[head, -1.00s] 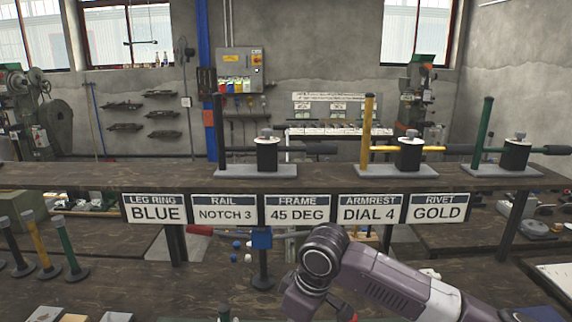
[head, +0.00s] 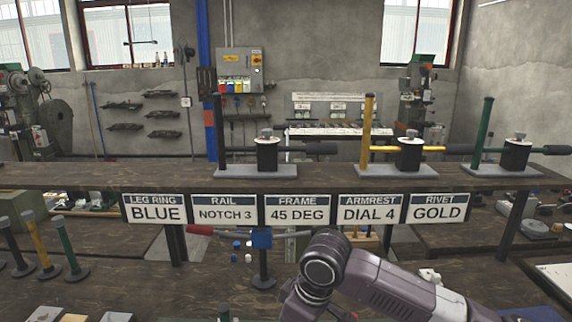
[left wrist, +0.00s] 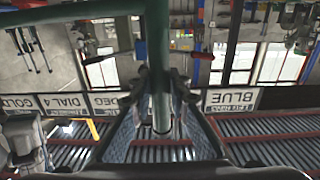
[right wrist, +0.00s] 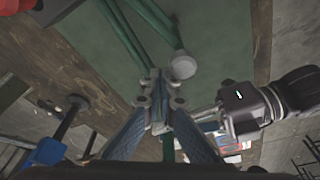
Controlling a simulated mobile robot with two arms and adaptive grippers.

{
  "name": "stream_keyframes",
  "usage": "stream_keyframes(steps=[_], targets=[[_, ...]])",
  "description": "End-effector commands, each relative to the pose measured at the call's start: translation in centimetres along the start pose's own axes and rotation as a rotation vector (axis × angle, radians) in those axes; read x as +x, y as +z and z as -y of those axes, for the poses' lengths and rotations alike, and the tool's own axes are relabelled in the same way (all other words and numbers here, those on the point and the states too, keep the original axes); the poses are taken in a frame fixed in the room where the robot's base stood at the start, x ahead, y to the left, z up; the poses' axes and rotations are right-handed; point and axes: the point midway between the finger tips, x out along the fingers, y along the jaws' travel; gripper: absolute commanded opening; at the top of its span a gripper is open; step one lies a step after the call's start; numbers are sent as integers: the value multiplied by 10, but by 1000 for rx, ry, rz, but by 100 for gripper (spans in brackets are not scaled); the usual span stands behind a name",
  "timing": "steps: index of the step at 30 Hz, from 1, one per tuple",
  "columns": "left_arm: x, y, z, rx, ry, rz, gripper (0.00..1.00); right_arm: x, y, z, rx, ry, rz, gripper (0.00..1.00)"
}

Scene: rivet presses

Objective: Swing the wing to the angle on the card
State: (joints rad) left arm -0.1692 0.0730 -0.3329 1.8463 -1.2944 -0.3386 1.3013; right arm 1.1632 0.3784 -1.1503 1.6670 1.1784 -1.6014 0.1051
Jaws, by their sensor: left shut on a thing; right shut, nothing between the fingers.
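The FRAME card (head: 290,209) reads 45 DEG in the head view. My left gripper (left wrist: 162,84) is shut on a green tube (left wrist: 160,112) that runs upright through the left wrist view. The left gripper is outside the head view. My right gripper (right wrist: 161,102) is shut and empty in the right wrist view, over a green surface (right wrist: 215,75). Green tubes (right wrist: 122,32) lie beyond its fingertips, one with a grey round end (right wrist: 183,67). I cannot tell which part is the wing or read its angle.
A blue block (head: 262,239) on a black post stands beneath the card row, with a red handle (head: 199,230) to its left. Several coloured posts (head: 69,250) stand at the left. Presses (head: 267,155) stand on the shelf above the cards.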

Motion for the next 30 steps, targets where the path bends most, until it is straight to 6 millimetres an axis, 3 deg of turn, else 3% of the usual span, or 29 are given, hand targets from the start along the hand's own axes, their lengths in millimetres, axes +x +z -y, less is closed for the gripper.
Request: stream_keyframes(steps=[10, 30], targets=[[0, -2, 0, -4, 0, -4, 0, -2, 9, 13, -1, -1, -1, 0], [0, -2, 0, -4, 0, -4, 0, -3, 13, 17, 0, 0, 0, 0]])
